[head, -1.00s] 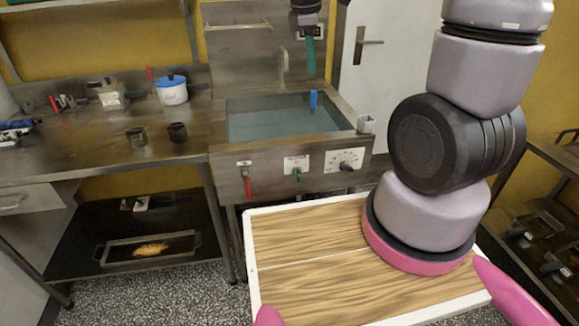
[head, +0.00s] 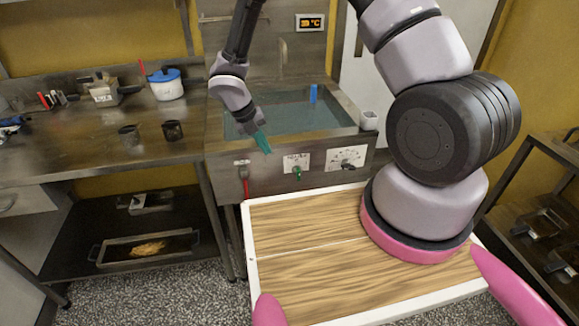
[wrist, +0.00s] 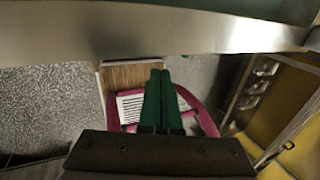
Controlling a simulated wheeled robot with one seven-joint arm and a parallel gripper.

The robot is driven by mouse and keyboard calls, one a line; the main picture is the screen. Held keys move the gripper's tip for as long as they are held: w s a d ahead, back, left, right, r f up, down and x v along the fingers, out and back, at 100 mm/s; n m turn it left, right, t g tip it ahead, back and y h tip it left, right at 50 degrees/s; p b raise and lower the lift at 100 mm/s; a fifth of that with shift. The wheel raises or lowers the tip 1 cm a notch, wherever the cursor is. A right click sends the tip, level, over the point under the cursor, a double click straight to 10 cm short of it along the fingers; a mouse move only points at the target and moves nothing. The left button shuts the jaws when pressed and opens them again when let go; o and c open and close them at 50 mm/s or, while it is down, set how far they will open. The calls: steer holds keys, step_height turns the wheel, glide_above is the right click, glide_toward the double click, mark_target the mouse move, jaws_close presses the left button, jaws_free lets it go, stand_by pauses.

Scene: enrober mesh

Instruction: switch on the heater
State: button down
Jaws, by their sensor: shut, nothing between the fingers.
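A steel water tank (head: 222,165) holds bluish water. Its front panel carries a small green switch (head: 297,173) under a white label, a white dial plate (head: 347,158) to its right and a red-handled lever (head: 245,187) to its left. Which of them is the heater's is not readable. A display (head: 311,22) on the back wall glows orange. My gripper (head: 263,143) has green fingers, shut and empty, pointing down by the tank's front rim, above and left of the green switch, apart from it. The fingers also show in the wrist view (wrist: 160,95).
A blue upright piece (head: 313,93) stands in the tank, and a small pale cup (head: 369,121) sits at its right corner. A steel counter (head: 90,150) with pots and dark cups is at left. My wood-topped tray lies in front of the panel.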

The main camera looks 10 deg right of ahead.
mark_target(290, 167)
steer(key=shift+f, duration=0.2)
steer(key=x, duration=1)
steer(key=shift+s, duration=0.1)
steer(key=shift+d, duration=1.95)
